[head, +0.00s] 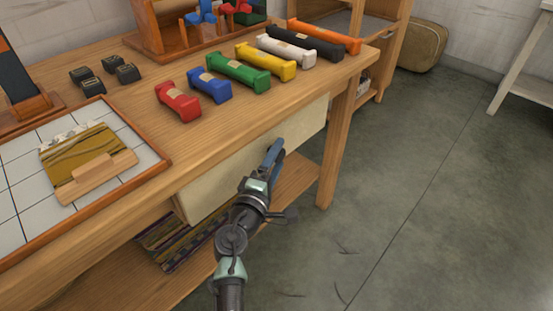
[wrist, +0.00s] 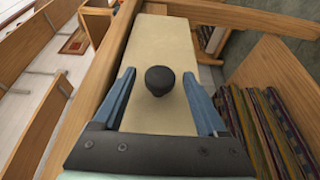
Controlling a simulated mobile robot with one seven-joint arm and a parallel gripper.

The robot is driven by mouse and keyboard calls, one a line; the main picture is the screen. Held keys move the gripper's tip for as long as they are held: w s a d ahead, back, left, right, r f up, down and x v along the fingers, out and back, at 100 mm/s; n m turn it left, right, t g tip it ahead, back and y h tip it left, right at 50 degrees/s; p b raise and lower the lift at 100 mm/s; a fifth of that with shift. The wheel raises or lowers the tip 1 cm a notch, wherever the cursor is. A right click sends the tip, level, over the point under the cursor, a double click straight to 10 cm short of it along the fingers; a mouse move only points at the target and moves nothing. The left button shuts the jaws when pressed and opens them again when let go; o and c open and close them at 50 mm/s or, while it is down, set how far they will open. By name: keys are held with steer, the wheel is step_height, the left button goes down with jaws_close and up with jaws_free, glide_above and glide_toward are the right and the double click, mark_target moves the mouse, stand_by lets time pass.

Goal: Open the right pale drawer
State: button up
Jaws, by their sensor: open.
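The pale drawer front (head: 306,124) runs under the front edge of the wooden workbench. In the head view my arm covers part of it, so I cannot tell whether it is one panel or two, and no knob shows there. In the wrist view the pale front (wrist: 160,42) carries a round dark knob (wrist: 159,80). My gripper (wrist: 159,75) is open, with one blue finger on each side of the knob and a visible gap to both. In the head view my gripper (head: 273,155) is in front of the pale face. The drawer looks shut.
Folded striped cloths (head: 170,240) lie on the lower shelf (head: 290,185). A bench leg (head: 335,150) stands right of my gripper. The floor (head: 420,200) at right is clear.

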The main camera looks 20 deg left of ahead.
jaws_close()
stand_by(1.3)
